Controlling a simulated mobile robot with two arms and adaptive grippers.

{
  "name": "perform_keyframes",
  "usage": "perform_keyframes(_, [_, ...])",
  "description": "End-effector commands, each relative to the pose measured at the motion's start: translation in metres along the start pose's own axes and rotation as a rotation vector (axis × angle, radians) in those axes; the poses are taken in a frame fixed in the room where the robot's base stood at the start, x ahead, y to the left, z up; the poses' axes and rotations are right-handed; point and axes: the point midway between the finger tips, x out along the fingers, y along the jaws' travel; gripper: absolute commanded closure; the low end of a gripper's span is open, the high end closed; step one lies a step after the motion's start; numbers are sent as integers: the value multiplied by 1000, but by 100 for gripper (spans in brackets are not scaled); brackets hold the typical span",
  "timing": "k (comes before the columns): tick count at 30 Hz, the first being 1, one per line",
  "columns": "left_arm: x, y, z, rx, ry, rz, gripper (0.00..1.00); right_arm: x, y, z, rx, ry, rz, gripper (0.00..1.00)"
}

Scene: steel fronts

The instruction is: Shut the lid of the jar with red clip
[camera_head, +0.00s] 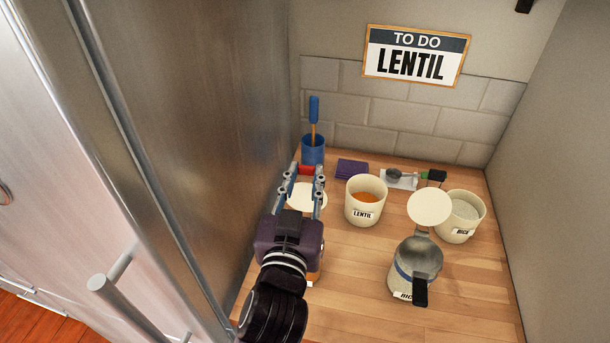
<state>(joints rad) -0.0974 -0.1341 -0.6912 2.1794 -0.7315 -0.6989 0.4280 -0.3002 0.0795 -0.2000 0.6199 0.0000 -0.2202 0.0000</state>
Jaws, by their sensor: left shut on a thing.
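The jar with red clip (313,272) stands at the left of the counter, mostly hidden under my left gripper; a little orange content shows beside the gripper. Its round cream lid (306,198) shows between the fingers, and seems tilted up rather than flat on the jar. A red piece (306,169) lies at the lid's far edge, between the fingertips. My left gripper (306,176) reaches over the jar from the front and is shut on the lid; the exact contact is hard to see. My right gripper is out of view.
A second jar (402,284) with a blue band has its lid (430,208) raised and a metal scoop (420,255) at its mouth. Behind are a lentil tub (365,212), a rice tub (457,230), a blue cup (313,150) and a purple cloth (352,169). A steel front (190,120) rises close at left.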

Motion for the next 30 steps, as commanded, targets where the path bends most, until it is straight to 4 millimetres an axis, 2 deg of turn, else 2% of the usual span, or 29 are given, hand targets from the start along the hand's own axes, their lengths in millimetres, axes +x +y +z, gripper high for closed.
perform_keyframes(1, [0,0,7,2,-15,-1,100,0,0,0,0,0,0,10])
perform_keyframes(28, [0,0,9,3,-19,-1,100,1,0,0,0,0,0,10])
perform_keyframes(29, [0,0,9,4,-19,-1,73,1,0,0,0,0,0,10])
perform_keyframes(30, [0,0,9,4,-18,-1,69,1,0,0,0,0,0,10])
